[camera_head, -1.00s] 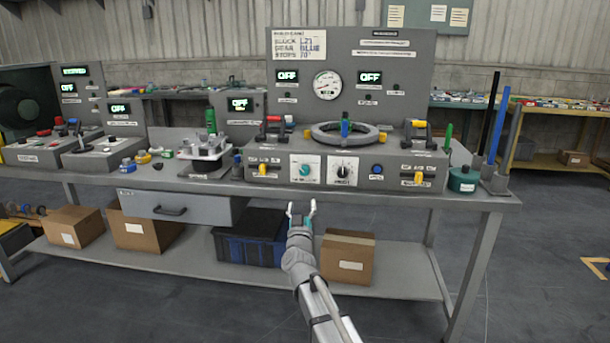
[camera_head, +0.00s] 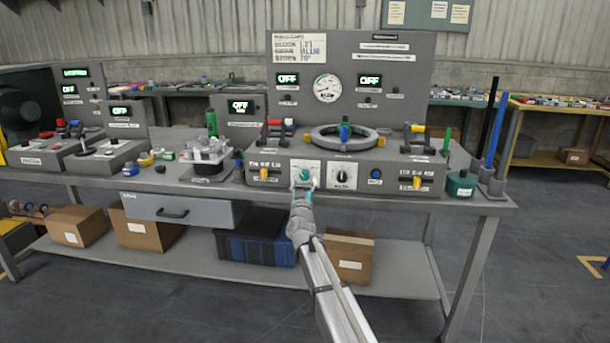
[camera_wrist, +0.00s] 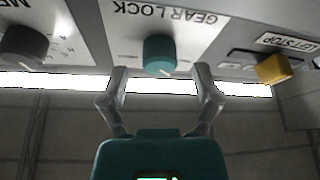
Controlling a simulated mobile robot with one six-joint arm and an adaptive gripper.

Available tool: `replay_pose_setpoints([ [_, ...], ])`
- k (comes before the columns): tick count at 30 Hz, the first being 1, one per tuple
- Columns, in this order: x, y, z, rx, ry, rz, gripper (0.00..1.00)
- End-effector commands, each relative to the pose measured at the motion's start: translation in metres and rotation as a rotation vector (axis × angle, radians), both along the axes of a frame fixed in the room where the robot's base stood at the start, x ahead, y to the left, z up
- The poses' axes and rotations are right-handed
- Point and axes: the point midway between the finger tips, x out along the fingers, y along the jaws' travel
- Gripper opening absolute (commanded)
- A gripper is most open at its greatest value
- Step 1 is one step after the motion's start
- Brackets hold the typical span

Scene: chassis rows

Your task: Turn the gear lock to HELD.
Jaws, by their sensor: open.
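The gear lock is a teal knob (camera_head: 304,175) on a white plate on the front of the grey console. In the wrist view the knob (camera_wrist: 160,54) sits under the upside-down label GEAR LOCK (camera_wrist: 165,12). My gripper (camera_head: 304,187) is at the console front by this knob. In the wrist view my gripper (camera_wrist: 160,80) is open, one finger to each side of the knob and a little short of it, with gaps visible. The position marks on the plate are too small or hidden to read.
A dark knob (camera_wrist: 24,44) and a yellow switch (camera_wrist: 273,68) flank the gear lock in the wrist view. The console carries a grey ring (camera_head: 345,138), and a gauge (camera_head: 327,88) is on the panel behind. A drawer (camera_head: 180,208) hangs below the bench at left.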

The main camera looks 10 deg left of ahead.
Motion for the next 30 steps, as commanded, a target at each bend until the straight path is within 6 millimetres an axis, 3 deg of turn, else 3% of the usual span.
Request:
replay_pose_setpoints([
  [6,0.017,0.001,0.007,-0.001,0.000,0.000,0.82],
  [18,0.019,0.001,0.008,-0.001,0.000,0.000,0.82],
  [30,0.019,0.001,0.008,-0.001,0.000,0.000,0.07],
])
